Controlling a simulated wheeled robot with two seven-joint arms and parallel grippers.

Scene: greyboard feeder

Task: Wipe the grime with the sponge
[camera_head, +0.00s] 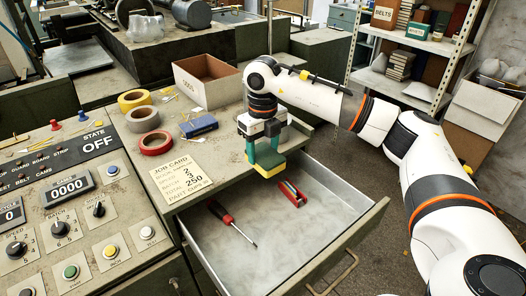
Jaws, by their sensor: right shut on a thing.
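My right gripper (265,150) comes in from the right and points down over the back left part of the open drawer (345,232). Greyish smudges show on the pale drawer floor (270,232), but I cannot tell which marks are the grime. My left gripper is not in view.
A red-handled screwdriver (231,222) and a red tool (293,194) lie in the drawer. A job card (178,178), tape rolls (144,119), a blue box (199,126) and an open carton (205,83) are on the bench. The control panel (60,215) is at left.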

